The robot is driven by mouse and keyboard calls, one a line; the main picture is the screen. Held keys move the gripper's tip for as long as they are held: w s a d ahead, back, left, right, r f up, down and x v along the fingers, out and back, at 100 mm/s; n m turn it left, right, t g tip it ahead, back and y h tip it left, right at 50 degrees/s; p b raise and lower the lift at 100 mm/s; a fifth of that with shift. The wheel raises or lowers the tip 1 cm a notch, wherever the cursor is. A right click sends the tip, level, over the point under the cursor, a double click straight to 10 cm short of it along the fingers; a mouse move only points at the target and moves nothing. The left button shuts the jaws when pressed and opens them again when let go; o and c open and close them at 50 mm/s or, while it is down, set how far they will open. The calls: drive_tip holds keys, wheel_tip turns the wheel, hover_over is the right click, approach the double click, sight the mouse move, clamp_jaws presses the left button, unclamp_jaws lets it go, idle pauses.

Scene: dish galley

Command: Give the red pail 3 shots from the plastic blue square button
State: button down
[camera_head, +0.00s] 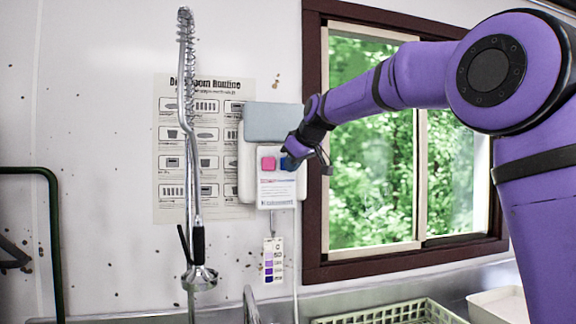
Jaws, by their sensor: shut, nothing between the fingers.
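I cannot tell whether the tip touches the button or hovers just in front. The red pail is not in view.
A coiled spray tap (190,150) hangs left of the dispenser, before a wall poster (168,190). A dark-framed window (312,220) is at right. A pale green rack (390,314) and a white tub (498,304) stand below. A green rail (54,240) is at far left.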

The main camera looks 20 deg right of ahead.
drive_tip(key=shift+s, duration=0.95)
drive_tip(key=shift+w, duration=0.15)
drive_tip(key=shift+w, duration=0.25)
drive_tip(key=shift+w, duration=0.65)
idle(1.6)
drive_tip(key=shift+s, duration=1.05)
drive_tip(key=shift+w, duration=0.35)
